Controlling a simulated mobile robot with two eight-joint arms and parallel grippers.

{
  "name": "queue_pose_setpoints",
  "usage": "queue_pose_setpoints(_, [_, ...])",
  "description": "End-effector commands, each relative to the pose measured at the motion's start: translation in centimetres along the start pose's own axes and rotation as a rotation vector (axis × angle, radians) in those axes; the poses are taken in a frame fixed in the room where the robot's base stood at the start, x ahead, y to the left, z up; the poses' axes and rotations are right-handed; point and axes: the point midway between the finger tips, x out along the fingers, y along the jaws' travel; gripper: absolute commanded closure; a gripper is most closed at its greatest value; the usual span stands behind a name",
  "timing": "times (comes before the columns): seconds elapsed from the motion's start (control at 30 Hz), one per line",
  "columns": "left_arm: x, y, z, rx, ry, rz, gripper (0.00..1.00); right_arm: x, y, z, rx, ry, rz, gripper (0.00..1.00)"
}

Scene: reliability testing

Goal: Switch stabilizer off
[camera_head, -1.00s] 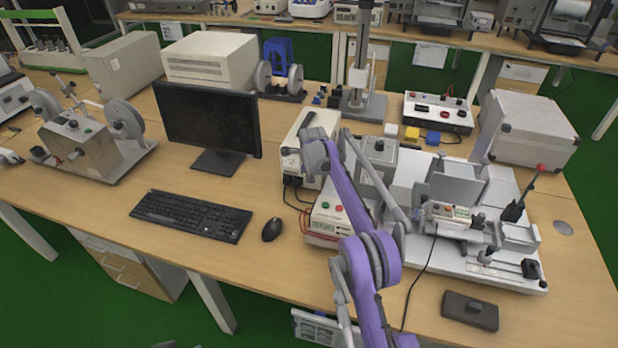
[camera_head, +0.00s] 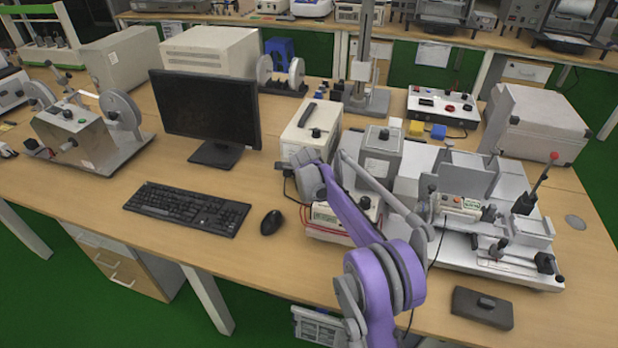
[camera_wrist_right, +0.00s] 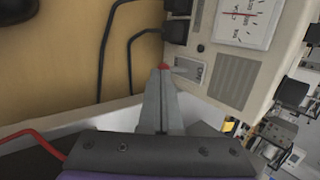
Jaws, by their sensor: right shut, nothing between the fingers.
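The stabilizer is a cream box with a black handle on top (camera_head: 311,130), right of the monitor in the head view. In the right wrist view its front panel (camera_wrist_right: 275,75) shows a dial meter, a grille, a small inset plate and black plugs with cables. My right gripper (camera_wrist_right: 163,72) is shut and empty. My right arm hides the stabilizer's lower front in the head view. My left gripper is out of view.
A mouse (camera_head: 271,222), keyboard (camera_head: 187,208) and monitor (camera_head: 205,118) are to the left. A metal test rig (camera_head: 470,235) fills the right. Cables hang by the stabilizer's front.

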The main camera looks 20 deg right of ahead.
Motion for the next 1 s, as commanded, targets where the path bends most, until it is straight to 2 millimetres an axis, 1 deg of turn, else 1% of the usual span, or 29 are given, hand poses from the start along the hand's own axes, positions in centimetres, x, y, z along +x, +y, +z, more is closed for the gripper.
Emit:
queue_pose_setpoints(0.33, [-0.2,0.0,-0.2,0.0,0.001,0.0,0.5,-0.3,-0.2,0.1,0.0,0.0,0.001,1.0])
queue_pose_setpoints(0.63, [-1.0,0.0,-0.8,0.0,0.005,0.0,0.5,-1.3,-1.0,0.2,0.0,0.0,0.002,1.0])
queue_pose_setpoints(1.0, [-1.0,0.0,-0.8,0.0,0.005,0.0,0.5,-1.4,-1.0,0.2,0.0,0.0,0.002,1.0])
